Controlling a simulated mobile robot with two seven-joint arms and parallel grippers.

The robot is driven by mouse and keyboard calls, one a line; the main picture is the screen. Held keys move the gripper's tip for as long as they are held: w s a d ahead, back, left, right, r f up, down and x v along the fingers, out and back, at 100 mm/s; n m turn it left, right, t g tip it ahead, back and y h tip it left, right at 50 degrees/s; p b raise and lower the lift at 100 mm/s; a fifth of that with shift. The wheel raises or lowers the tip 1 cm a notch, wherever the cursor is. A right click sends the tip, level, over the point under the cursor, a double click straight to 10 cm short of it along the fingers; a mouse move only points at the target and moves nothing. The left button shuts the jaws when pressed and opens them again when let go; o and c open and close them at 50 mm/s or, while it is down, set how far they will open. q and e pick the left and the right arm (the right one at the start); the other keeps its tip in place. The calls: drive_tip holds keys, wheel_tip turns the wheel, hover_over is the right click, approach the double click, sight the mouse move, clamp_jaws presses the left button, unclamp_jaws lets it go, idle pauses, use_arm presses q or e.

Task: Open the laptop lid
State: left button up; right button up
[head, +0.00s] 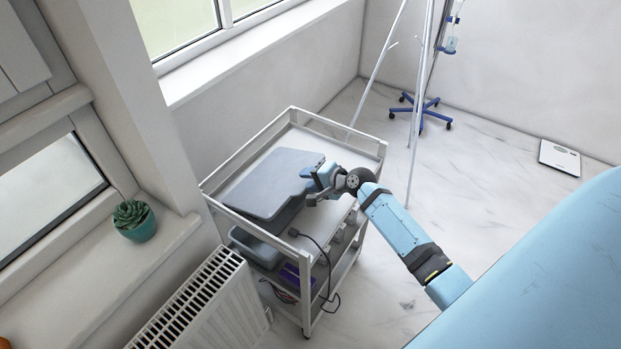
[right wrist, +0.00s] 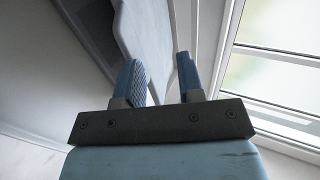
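The grey laptop (head: 262,184) is on the top shelf of a white trolley. Its lid looks partly raised, with a darker surface (head: 284,214) showing below the lid's near right edge. My right gripper (head: 314,182) is at the laptop's right edge. In the right wrist view, its two blue fingers (right wrist: 160,82) are apart with nothing visible between them. There the laptop (right wrist: 148,38) fills part of the upper left, close behind the left finger; contact cannot be told. My left gripper is in neither view.
The trolley (head: 228,210) has raised rails around its top and a tray on a lower shelf. A cable hangs from its near side. A radiator (head: 195,305) and a sill with a plant (head: 135,220) stand left. A blue couch (head: 545,280) is at right.

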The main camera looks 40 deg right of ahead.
clamp_jaws()
drive_tip(key=c, duration=0.6)
unclamp_jaws()
idle(0.4)
drive_tip(key=o, duration=0.6)
drive_tip(key=v, duration=1.3)
drive_tip(key=shift+s+r, duration=0.2)
drive_tip(key=shift+s, duration=0.15)
